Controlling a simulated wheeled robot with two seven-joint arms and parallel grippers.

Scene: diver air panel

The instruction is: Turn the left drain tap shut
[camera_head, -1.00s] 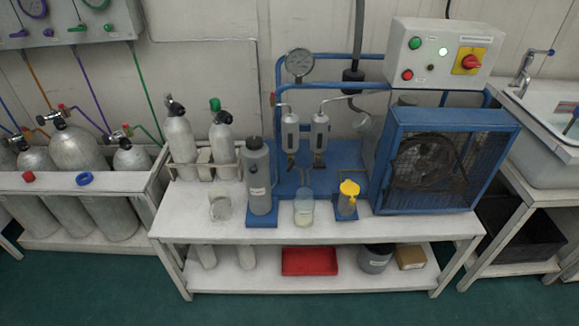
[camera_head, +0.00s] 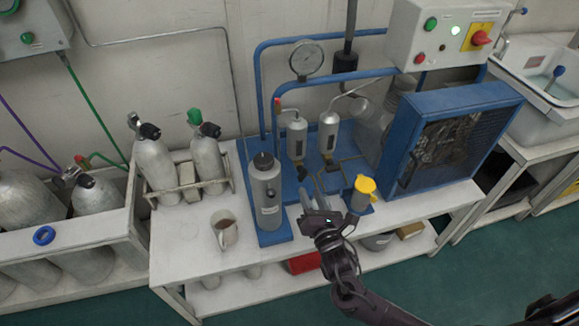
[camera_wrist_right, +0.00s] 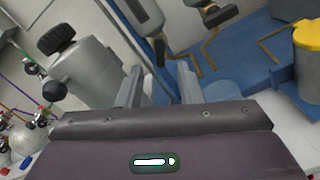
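Two silver filter cylinders hang in front of the blue compressor frame. The left one (camera_head: 297,138) has the left drain tap (camera_head: 302,171) under it, small and dark in the head view. In the right wrist view the left drain tap (camera_wrist_right: 160,49) shows as a dark lever beyond the fingers. The right drain tap (camera_wrist_right: 212,20) hangs to its right. My right gripper (camera_head: 311,190) is in front of and below the taps. Its fingers (camera_wrist_right: 160,80) are apart with nothing between them, not touching the tap. My left gripper is out of view.
A grey canister with a black cap (camera_head: 265,192) stands close to the left of my gripper. A yellow-topped container (camera_head: 362,190) stands close to its right. A mug (camera_head: 225,232) and two gas cylinders (camera_head: 154,163) are further left. A caged fan (camera_head: 440,150) fills the right.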

